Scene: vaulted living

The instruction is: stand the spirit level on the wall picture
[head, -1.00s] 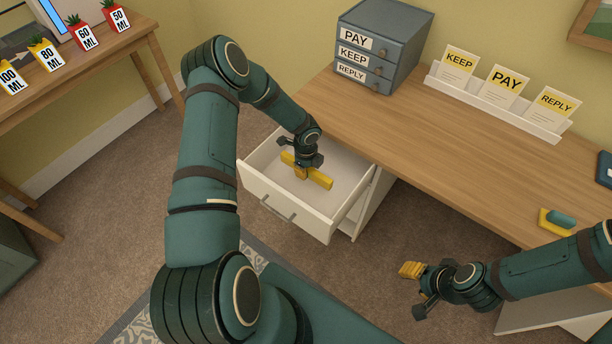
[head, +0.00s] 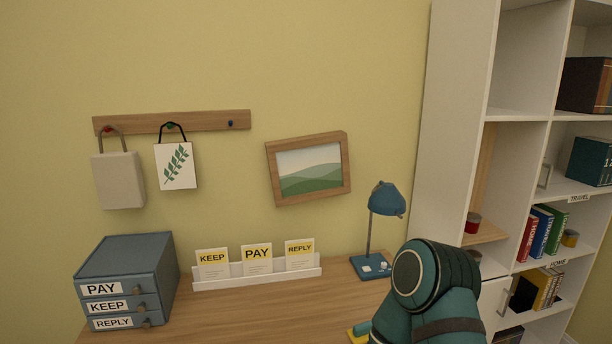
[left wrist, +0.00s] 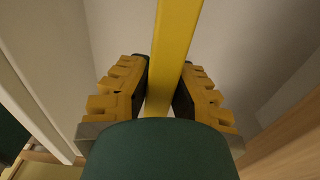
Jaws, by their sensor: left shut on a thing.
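The wall picture (head: 308,170), a green hill landscape in a wooden frame, hangs tilted on the yellow wall, its right side higher than its left. The spirit level (left wrist: 175,45) is a long yellow bar in the left wrist view. My left gripper (left wrist: 165,92) is shut on it, one padded finger on each side. The bar runs up out of the top of that view, so its far end is hidden. Neither gripper shows in the head view.
On the desk (head: 240,315) stand a blue-grey drawer box (head: 130,270), a card rack (head: 260,277) and a blue lamp (head: 385,200). A peg rail (head: 215,120) with two bags hangs left of the picture. A white bookcase (head: 455,130) stands right.

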